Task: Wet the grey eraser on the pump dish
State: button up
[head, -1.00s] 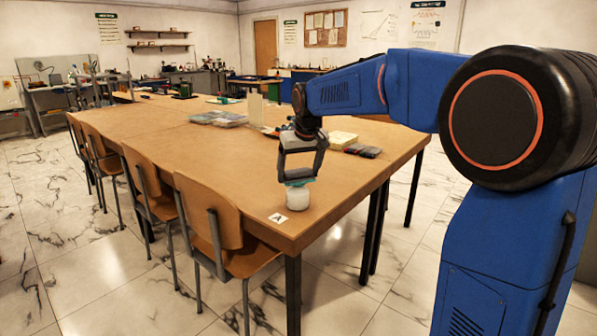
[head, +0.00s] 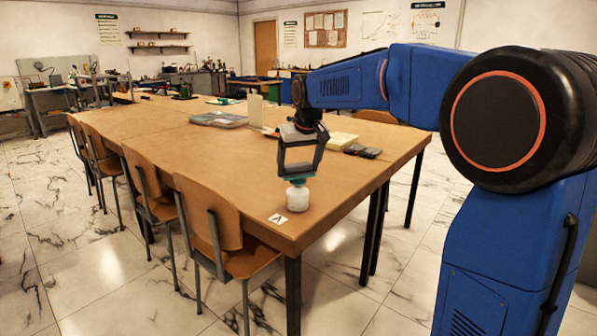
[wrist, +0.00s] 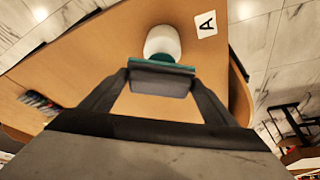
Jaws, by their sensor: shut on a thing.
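My gripper (head: 298,174) is shut on the grey eraser (wrist: 160,82), which has a teal strip along one side. In the head view the eraser (head: 297,178) shows as a thin teal edge between the fingertips. The white pump dish (head: 298,199) stands upright on the table, right below the eraser. In the wrist view the dish (wrist: 162,41) is partly hidden behind the eraser. I cannot tell whether the eraser touches the dish top.
A white card marked A (head: 278,218) lies beside the dish near the corner of the wooden table (head: 190,150). Dark small items (head: 362,151) and a pale yellow block (head: 341,140) lie behind my gripper. Chairs (head: 225,230) line the left side.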

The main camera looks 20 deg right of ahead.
aim_at(299, 165)
jog(key=shift+r, duration=2.35)
